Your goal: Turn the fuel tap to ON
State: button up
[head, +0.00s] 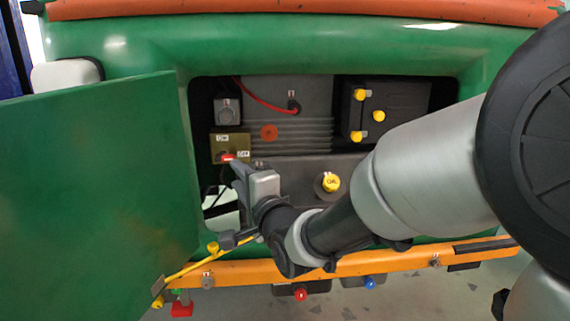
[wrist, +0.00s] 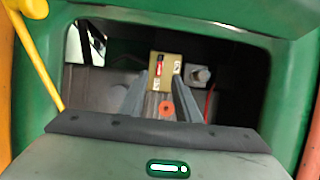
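The fuel tap is an olive-yellow box (head: 231,141) with a red lever (head: 228,157) and small white labels, inside the open compartment at the left. The lever lies low on the box's face, roughly level, near the right-hand label, which seems to read OFF. The box also shows in the wrist view (wrist: 170,65), beyond and between my fingertips, with the red lever (wrist: 160,69) on it. My gripper (head: 237,170) is just below and in front of the box. In the wrist view its two fingers (wrist: 161,88) are spread with nothing between them. Contact with the lever cannot be told.
A green door (head: 95,170) stands open at the left. A grey socket (head: 227,111) is above the tap, and an orange-red round part (head: 268,132) is to its right. A black box with yellow caps (head: 390,108) and a yellow OIL cap (head: 330,182) are further right. A yellow rod (head: 195,265) is below.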

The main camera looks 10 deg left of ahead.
aim_at(224, 159)
jog(key=x, duration=1)
jog(key=shift+b, duration=0.4)
jog(key=shift+c, duration=0.2)
grip_shut()
